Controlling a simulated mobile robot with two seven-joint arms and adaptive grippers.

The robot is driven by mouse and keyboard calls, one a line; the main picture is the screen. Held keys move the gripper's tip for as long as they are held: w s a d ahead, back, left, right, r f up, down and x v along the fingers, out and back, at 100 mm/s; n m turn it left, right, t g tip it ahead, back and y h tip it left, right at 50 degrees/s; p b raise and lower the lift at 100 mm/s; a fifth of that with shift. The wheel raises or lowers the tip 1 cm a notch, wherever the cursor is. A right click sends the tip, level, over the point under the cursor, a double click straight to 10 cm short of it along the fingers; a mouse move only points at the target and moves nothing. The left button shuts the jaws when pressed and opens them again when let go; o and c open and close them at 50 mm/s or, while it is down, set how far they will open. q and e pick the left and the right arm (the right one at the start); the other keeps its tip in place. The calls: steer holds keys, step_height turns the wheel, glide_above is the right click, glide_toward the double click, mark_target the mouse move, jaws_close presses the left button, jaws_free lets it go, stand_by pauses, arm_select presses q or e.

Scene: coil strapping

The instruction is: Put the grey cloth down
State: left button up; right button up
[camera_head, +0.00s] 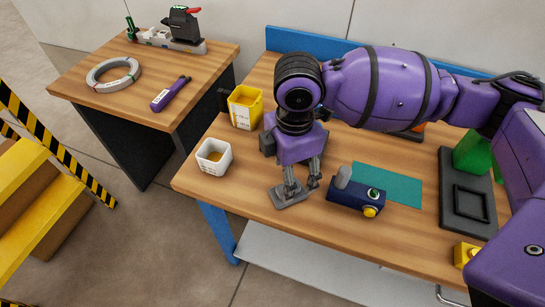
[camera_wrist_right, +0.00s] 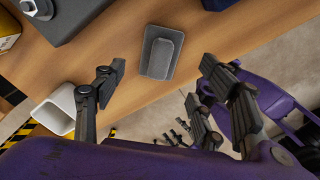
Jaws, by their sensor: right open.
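The grey cloth (camera_head: 287,200) appears as a small flat grey piece with a raised middle, lying on the wooden workbench near its front edge. It also shows in the right wrist view (camera_wrist_right: 161,52), at the upper middle, whole and unobstructed. My right gripper (camera_head: 302,186) is above it, pointing down, and partly covers it in the head view. In the right wrist view its fingers (camera_wrist_right: 160,70) are spread wide on either side of the cloth, with clear gaps and nothing between them.
A white cup (camera_head: 214,157) and a yellow bin (camera_head: 244,107) stand left of the gripper. A dark blue device (camera_head: 355,196) with a yellow knob is close on the right, beside a teal mat (camera_head: 393,183). A side table (camera_head: 140,95) holds a strap coil (camera_head: 113,73).

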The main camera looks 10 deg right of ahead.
step_height(320, 180, up, 5)
steer(key=shift+r, duration=0.2)
stand_by(0.6)
